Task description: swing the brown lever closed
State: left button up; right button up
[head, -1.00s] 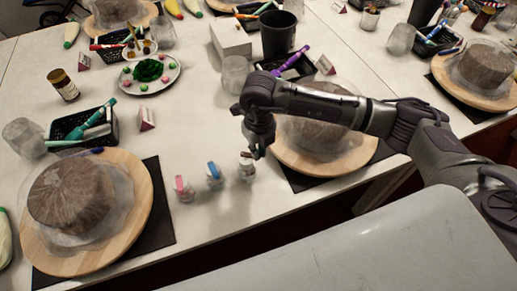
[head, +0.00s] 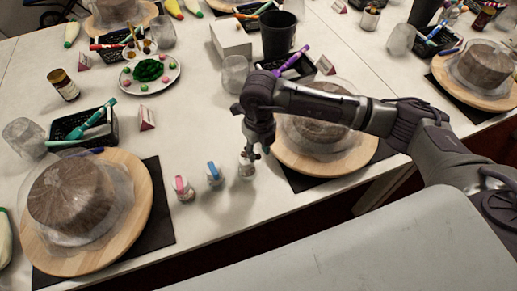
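Three small clear-and-white dispensers stand in a row near the table's front edge. One has a pink lever (head: 180,185), and the middle one has a blue lever (head: 213,171). The third dispenser (head: 247,170) is at the right of the row. Its top, where a brown part showed earlier, is mostly hidden by my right gripper. My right gripper (head: 254,152) points down at that top, touching it or very close. Its fingers are small and dark here, so I cannot tell whether they are open or shut. My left gripper is not in view.
Wrapped brown cakes on wooden turntables stand at the left (head: 136,216) and beneath my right forearm (head: 350,160). A clear glass (head: 235,74) and a black cup (head: 278,34) stand behind. The white table (head: 200,125) is bare behind the dispensers.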

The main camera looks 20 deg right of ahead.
aim_at(259, 154)
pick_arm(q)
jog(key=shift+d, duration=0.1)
pick_arm(e)
notch_tip(259, 154, up, 12)
jog(key=shift+d+f, duration=0.1)
